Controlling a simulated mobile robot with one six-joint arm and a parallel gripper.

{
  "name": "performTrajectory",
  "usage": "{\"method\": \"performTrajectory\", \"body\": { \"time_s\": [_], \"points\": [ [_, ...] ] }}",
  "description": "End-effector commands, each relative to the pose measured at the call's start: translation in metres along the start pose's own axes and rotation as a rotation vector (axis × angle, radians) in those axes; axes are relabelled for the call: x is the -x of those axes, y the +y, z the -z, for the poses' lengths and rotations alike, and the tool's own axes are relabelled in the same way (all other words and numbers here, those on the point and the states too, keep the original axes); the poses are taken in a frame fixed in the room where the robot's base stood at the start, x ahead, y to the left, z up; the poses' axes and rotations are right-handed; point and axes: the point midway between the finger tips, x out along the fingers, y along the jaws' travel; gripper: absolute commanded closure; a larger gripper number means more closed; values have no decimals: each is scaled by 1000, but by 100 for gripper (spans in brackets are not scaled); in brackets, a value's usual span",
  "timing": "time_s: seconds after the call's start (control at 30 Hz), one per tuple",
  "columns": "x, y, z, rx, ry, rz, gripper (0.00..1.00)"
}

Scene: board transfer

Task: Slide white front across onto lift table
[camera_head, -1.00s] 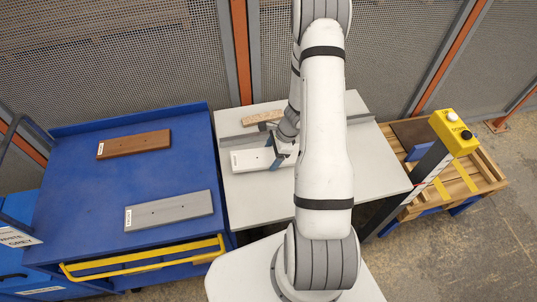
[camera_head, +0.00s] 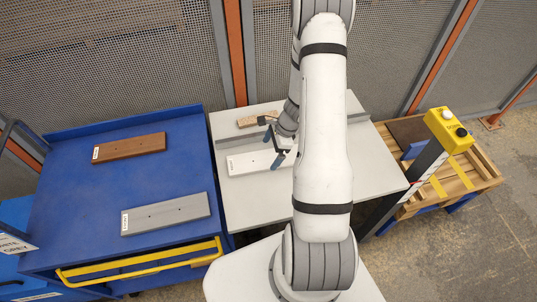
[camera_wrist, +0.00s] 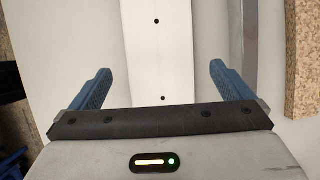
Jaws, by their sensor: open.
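The white front (camera_head: 250,163) lies flat on the pale lift table (camera_head: 255,205), its right end partly hidden by my arm. In the wrist view the white front (camera_wrist: 158,45) is a long white board with two dark holes. My gripper (camera_head: 273,147) is open and empty over the right part of the board. In the wrist view its blue fingers (camera_wrist: 160,82) stand apart, one on each side of the board, with gaps between them and its edges.
A grey rail (camera_head: 357,117) runs across the table behind the board, with a chipboard strip (camera_head: 249,121) beyond it. The blue trolley (camera_head: 80,205) at left carries a brown front (camera_head: 130,147) and a grey front (camera_head: 165,214). A yellow button box (camera_head: 447,132) stands at right by a wooden pallet (camera_head: 470,180).

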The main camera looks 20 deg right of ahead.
Motion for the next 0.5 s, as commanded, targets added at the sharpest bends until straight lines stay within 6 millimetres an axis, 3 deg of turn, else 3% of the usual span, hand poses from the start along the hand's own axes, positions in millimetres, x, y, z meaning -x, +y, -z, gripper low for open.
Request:
{"method": "performTrajectory", "body": {
  "time_s": [0.2,0.5],
  "points": [
    [34,-1,0,1,0,4,0],
    [47,0,0,0,0,-1,0]
  ]
}}
